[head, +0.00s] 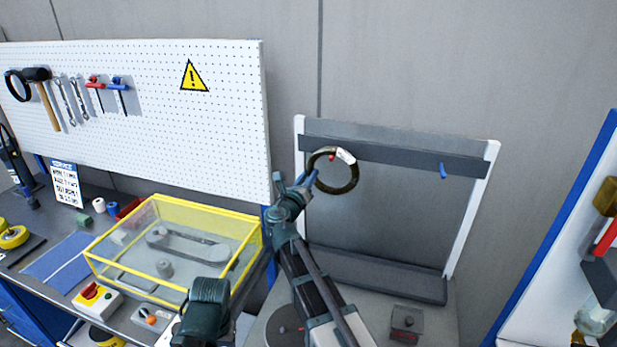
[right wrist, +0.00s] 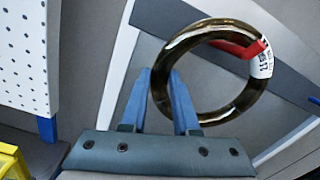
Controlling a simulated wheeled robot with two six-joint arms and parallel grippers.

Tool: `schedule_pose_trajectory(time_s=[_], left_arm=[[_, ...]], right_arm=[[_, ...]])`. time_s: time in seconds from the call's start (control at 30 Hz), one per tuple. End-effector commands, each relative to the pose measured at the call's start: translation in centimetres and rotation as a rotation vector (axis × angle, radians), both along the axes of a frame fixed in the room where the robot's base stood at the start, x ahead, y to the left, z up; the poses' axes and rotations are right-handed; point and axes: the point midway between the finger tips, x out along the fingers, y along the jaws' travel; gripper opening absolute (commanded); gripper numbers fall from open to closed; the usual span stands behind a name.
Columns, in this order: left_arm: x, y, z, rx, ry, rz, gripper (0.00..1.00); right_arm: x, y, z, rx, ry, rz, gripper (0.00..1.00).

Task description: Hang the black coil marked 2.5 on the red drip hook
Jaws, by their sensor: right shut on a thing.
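The coil (head: 353,184) is a dark, glossy ring with a white label (head: 346,156), whose print I cannot read surely. My right gripper (head: 308,180) is shut on its left side and holds it upright in front of the grey rack. The coil also fills the middle of the right wrist view (right wrist: 248,97), with its left rim between the blue fingers (right wrist: 161,80). The red hook (head: 331,157) shows within the ring's upper part. In the right wrist view the red hook (right wrist: 235,48) crosses the ring's top near the label; I cannot tell whether the coil rests on it.
A blue hook (head: 443,171) is at the right of the rack's dark rail (head: 400,154). A yellow-edged clear box (head: 195,207) stands on the left bench. A pegboard (head: 150,130) with tools is behind it. A shelf with a blue edge (head: 560,220) stands at right.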

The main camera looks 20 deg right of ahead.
Motion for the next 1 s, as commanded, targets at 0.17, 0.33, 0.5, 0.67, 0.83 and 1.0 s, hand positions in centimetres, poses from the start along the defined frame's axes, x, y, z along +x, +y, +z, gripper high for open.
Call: schedule_pose_trajectory(time_s=[0.17,0.33,0.5,0.67,0.83,1.0], left_arm=[[0.0,0.0,0.0,0.000,0.000,0.000,0.59],[0.0,0.0,0.0,0.000,0.000,0.000,0.59],[0.0,0.0,0.0,0.000,0.000,0.000,0.59],[0.0,0.0,0.0,0.000,0.000,0.000,0.59],[0.0,0.0,-0.1,0.000,0.000,0.000,0.59],[0.0,0.0,-0.1,0.000,0.000,0.000,0.59]], right_arm=[[0.0,0.0,0.0,-0.001,0.000,0.000,0.49],[0.0,0.0,0.0,-0.001,0.001,0.000,0.64],[0.0,0.0,0.0,0.002,0.000,0.000,0.64],[-0.9,0.7,0.0,0.001,0.000,0.002,0.64],[-3.6,2.6,-0.1,0.001,0.000,0.004,0.64],[-6.6,4.9,-0.1,0.000,0.000,0.003,0.64]])
